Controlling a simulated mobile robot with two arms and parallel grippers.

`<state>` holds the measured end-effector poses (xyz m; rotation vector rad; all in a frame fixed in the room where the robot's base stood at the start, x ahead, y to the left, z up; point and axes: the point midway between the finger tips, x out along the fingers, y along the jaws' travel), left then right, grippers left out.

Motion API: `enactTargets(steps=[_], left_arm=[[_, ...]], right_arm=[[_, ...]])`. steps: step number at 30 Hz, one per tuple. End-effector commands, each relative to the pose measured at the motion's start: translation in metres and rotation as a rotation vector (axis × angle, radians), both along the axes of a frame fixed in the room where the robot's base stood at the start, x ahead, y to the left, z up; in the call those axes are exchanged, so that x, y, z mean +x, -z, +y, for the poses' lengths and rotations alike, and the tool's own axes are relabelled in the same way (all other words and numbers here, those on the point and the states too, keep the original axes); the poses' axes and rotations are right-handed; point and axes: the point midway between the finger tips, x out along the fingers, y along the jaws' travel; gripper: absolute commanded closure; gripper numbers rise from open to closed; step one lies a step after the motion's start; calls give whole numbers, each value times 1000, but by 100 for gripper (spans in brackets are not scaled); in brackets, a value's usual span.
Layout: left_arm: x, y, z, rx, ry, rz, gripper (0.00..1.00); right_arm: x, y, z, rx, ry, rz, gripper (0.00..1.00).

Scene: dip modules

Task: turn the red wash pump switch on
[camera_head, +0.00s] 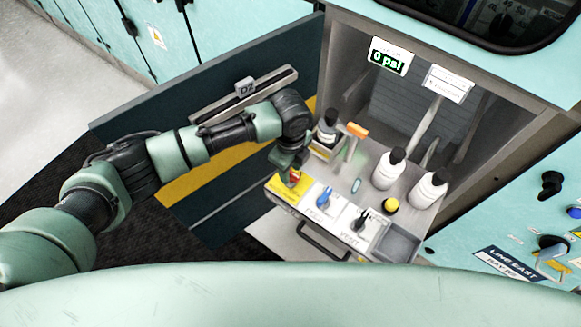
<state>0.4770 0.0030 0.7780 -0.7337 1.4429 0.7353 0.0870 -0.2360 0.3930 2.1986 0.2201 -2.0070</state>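The red wash pump switch (295,176) sits on a yellow plate (281,190) at the left front of a pull-out shelf. Only a small bit of red shows, as my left gripper (289,171) is right over it. The gripper points down at the switch and looks very close to it. Its fingers are partly hidden and too small to tell whether they touch the switch or are open. The switch's position cannot be read. My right gripper is not in view.
Beside it are a blue switch (324,198) and a black switch (361,219) marked VENT. White bottles (388,170), a dark-capped bottle (325,130) and an orange-topped item (356,131) stand behind. A display (388,59) reads 0 psi. An open door (225,90) is at left.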

Motion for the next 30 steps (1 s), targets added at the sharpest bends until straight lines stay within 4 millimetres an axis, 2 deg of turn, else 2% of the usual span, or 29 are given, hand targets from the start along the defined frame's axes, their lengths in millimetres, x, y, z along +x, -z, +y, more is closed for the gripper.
enactTargets(steps=[2, 3, 6, 17, 23, 30], left_arm=[[0, 0, 0, 0, 0, 0, 64], [0, 0, 0, 0, 0, 0, 75], [0, 0, 0, 0, 0, 0, 100], [0, -2, 0, 1, -27, 1, 100], [0, -4, 0, 0, -120, 3, 100], [-1, -5, 0, 0, -320, 2, 100]], right_arm=[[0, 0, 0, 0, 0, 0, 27], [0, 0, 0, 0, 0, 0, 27], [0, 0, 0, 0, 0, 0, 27], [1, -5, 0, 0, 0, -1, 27], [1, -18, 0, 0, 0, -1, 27], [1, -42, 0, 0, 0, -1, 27]])
